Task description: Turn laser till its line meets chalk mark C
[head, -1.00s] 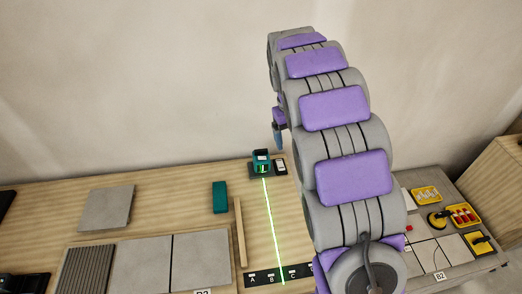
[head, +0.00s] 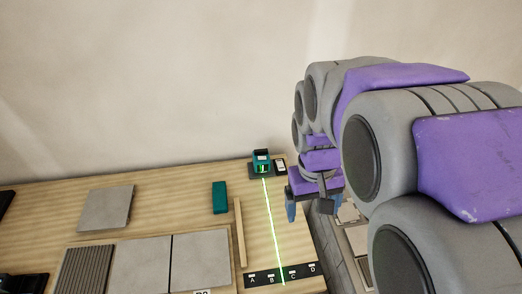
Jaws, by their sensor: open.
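The teal laser (head: 261,163) stands on a dark base at the back of the workbench. Its green line (head: 272,221) runs toward the front and crosses the black lettered strip (head: 262,281) between B and C. Chalk mark C (head: 292,275) is just right of the line. My gripper (head: 309,208) is open and empty, right of the line and nearer the front than the laser. It appears apart from the laser; its height above the bench is hard to tell.
A small black-and-white item (head: 280,166) sits right beside the laser. A teal block (head: 219,197) and a wooden strip (head: 240,232) lie left of the line. Grey tiles (head: 201,259) fill the front left, and a loose tile (head: 105,208) lies behind them.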

